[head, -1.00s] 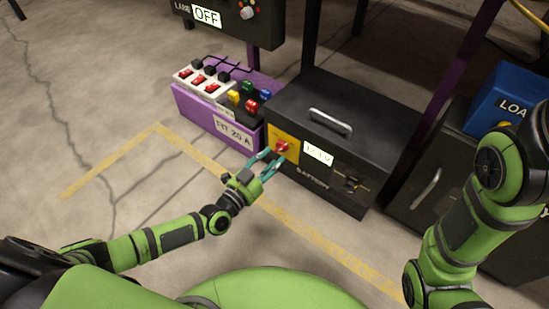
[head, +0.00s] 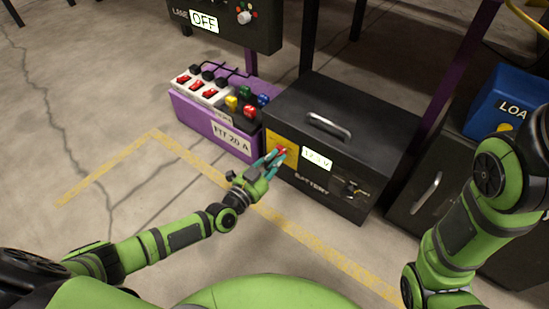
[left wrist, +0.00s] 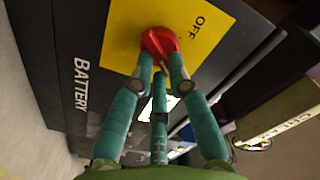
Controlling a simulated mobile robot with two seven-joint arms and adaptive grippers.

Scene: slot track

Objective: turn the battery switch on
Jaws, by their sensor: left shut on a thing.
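The battery switch is a red rotary knob (head: 281,151) on a yellow plate (head: 283,143) on the front of the black battery box (head: 345,115). In the left wrist view the red knob (left wrist: 160,42) sits on the yellow plate (left wrist: 205,22), which carries the word OFF. My left gripper (head: 272,160) has its teal fingers on the knob, one at each side, shut on it; they hide part of it. The fingertips (left wrist: 160,65) show close up in the left wrist view. My right gripper is not in view; only my right arm shows.
A purple box (head: 213,125) labelled 20 A, with red switches and coloured plugs, stands left of the battery. A black panel (head: 225,22) reading OFF is above it. A blue box (head: 505,100) is at the right. Floor in front is clear.

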